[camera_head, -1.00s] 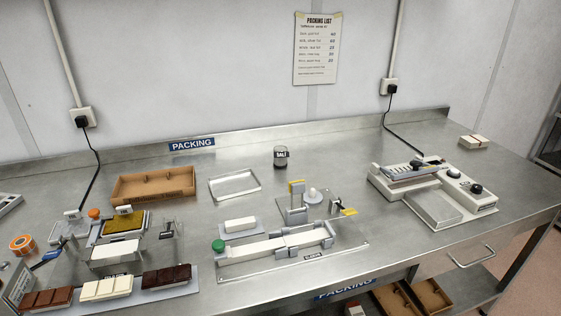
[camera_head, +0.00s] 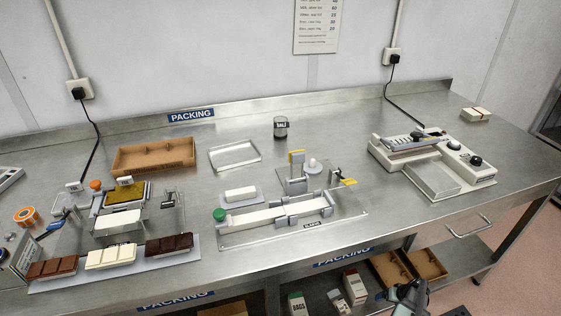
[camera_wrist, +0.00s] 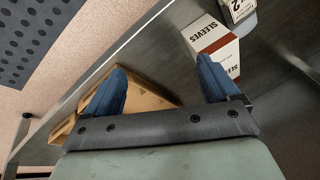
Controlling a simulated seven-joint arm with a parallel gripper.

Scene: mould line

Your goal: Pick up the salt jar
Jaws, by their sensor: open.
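The salt jar (camera_head: 281,128) is a small dark-lidded jar with a dark label reading SALT. It stands upright at the back of the steel bench, right of an empty metal tray, in the head view. My gripper (camera_wrist: 163,85) is open, its two blue fingertips apart with nothing between them. In the head view part of my arm shows at the bottom right, low in front of the bench and far from the jar. The jar is not in the wrist view.
A metal tray (camera_head: 234,154), a wooden box (camera_head: 154,158) and a white-block fixture (camera_head: 285,215) stand on the bench. A sealing machine (camera_head: 432,165) is at the right. The lower shelf holds a SLEEVES box (camera_wrist: 209,38) and wooden trays (camera_wrist: 146,99). Bench around the jar is clear.

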